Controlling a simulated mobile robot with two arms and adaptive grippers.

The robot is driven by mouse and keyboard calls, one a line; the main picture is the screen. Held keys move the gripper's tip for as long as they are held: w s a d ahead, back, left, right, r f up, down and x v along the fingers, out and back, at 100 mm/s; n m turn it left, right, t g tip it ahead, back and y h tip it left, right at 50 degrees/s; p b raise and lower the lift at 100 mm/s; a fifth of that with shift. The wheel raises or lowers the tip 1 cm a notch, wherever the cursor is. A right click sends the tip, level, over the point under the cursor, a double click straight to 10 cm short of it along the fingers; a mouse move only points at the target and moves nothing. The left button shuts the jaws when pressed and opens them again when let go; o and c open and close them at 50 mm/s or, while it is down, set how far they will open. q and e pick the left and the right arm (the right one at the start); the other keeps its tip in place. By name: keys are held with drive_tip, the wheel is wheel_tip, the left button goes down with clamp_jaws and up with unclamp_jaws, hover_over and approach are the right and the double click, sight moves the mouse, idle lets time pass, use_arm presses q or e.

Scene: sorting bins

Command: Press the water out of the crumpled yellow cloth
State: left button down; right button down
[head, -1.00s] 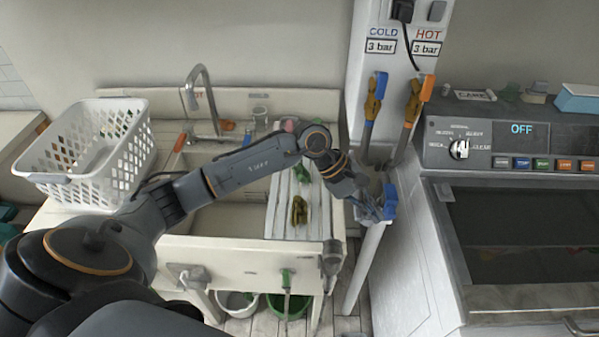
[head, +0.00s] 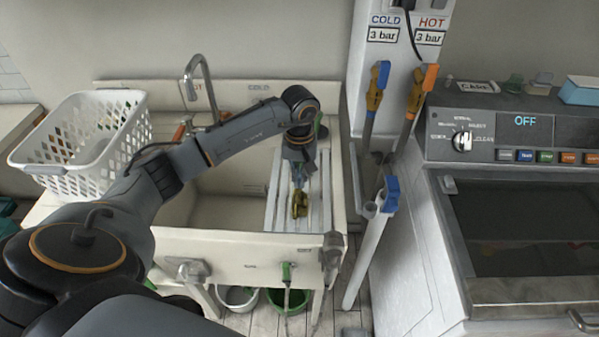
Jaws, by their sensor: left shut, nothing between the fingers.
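The crumpled yellow cloth (head: 299,206) is a small dark-yellow lump on the white ribbed drainboard (head: 282,222) at the right of the sink. My left gripper (head: 299,187) points down right over the cloth and is shut. Its fingertips are at the cloth's upper part; I cannot tell whether they touch it. The far part of the drainboard is hidden behind my left arm. My right gripper does not show.
The open sink basin (head: 225,212) lies left of the drainboard, with a tap (head: 205,85) behind it. A white basket (head: 85,148) stands at the left. A blue-handled valve (head: 391,190) stands on a white pipe at the right, before the machine (head: 520,140).

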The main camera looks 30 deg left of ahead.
sight(299, 201)
use_arm(q)
drive_tip(key=shift+f, duration=0.55)
drive_tip(key=shift+f, duration=0.2)
drive_tip(key=shift+f+b, duration=2.25)
drive_tip(key=shift+b, duration=0.15)
drive_tip(key=shift+f, duration=0.2)
drive_tip(key=shift+s+d, duration=0.1)
drive_tip(key=shift+s, duration=0.05)
